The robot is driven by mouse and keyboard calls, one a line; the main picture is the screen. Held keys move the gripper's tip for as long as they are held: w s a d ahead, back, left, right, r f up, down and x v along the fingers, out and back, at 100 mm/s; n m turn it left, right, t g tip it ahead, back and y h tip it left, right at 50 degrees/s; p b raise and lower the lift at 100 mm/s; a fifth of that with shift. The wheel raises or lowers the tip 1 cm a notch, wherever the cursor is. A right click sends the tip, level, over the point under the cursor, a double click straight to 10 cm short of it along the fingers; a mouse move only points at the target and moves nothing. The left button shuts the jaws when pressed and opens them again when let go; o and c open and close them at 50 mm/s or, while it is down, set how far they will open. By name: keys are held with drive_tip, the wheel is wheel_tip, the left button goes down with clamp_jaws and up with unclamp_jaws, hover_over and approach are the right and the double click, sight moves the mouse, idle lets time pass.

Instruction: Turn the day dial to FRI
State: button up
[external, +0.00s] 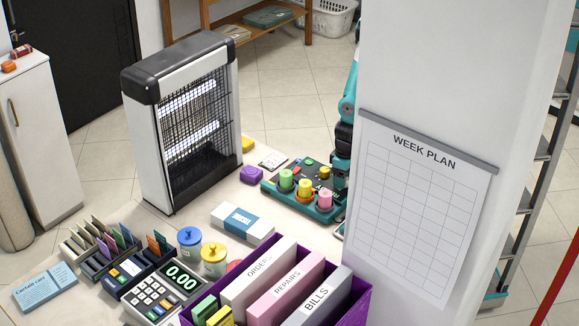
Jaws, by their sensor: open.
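No day dial marked with day names can be made out in the external view. A teal unit (270,187) with green, yellow and pink round pegs and small coloured parts lies on the counter near the white pillar. My teal and black arm (347,107) comes down at the pillar's left edge, beside the right end of this unit. The pillar hides part of my arm. My fingertips cannot be made out, nor whether they touch anything.
A heater-like grille unit (190,120) stands tall at the back left. The pillar (450,60) bears a WEEK PLAN sheet (420,215).

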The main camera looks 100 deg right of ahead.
wheel_tip(320, 180, up, 17)
drive_tip(key=shift+s+d+r+b, duration=0.15)
drive_tip(key=shift+d+r+b, duration=0.1)
drive_tip(key=shift+b, duration=0.15)
idle(0.4)
drive_tip(key=s+d+r+n+y, duration=0.2)
drive_tip(key=s+d+r+n, duration=0.1)
drive_tip(key=d+n, duration=0.4)
drive_tip(key=s+d+r+n+y, duration=0.1)
drive_tip(key=s+d+r+n, duration=0.3)
drive_tip(key=d+n, duration=0.3)
drive_tip(key=s+d, duration=0.1)
drive_tip(key=d, duration=0.3)
drive_tip(key=shift+s+d+r+y, duration=0.15)
drive_tip(key=shift+s+r+y, duration=0.05)
drive_tip(key=shift+s+y, duration=0.2)
drive_tip(key=shift+w, duration=0.1)
idle(1.5)
